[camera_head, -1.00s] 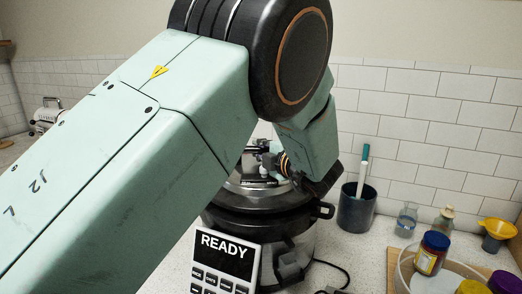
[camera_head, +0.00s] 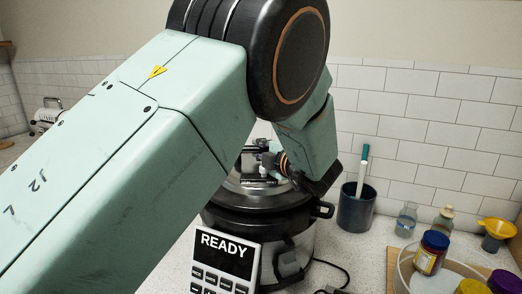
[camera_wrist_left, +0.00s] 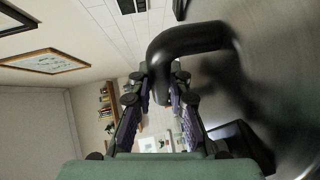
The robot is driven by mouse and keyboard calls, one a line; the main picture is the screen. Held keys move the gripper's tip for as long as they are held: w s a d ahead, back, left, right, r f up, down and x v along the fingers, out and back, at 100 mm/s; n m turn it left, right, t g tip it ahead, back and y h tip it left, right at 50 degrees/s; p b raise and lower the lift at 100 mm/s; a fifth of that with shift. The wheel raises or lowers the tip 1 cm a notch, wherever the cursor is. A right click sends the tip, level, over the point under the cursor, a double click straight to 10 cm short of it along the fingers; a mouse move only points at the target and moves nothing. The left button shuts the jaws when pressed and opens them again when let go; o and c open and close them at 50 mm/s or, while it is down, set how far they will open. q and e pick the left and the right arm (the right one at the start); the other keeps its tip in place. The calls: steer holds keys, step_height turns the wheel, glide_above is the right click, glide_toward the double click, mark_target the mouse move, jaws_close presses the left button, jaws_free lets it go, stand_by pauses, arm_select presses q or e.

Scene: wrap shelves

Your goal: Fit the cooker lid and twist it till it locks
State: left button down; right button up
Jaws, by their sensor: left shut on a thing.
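The steel cooker (camera_head: 303,244) with a black collar stands on the counter, partly hidden by my left arm and a control panel. The round metal lid (camera_head: 236,192) sits on top of it; its far side is hidden by the arm. My left gripper (camera_head: 262,168) is over the lid, mostly behind my own arm. In the left wrist view, the gripper (camera_wrist_left: 160,108) is shut on the black lid handle (camera_wrist_left: 188,38), with the shiny lid (camera_wrist_left: 270,60) filling the right side. I cannot tell whether the lid is locked. My right gripper is not in view.
The panel reading READY (camera_head: 225,255) is in front of the cooker. A clear round tub (camera_head: 405,272), jars (camera_head: 432,252) and a yellow funnel (camera_head: 498,228) are further right. A cable lies beside the cooker.

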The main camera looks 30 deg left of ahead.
arm_select(q)
steer(key=shift+r, duration=0.1)
steer(key=shift+w+f+b, duration=0.15)
steer(key=shift+f+b, duration=0.15)
steer(key=shift+f, duration=0.05)
stand_by(0.3)
steer(key=shift+f, duration=0.1)
steer(key=shift+f+b, duration=0.6)
stand_by(1.6)
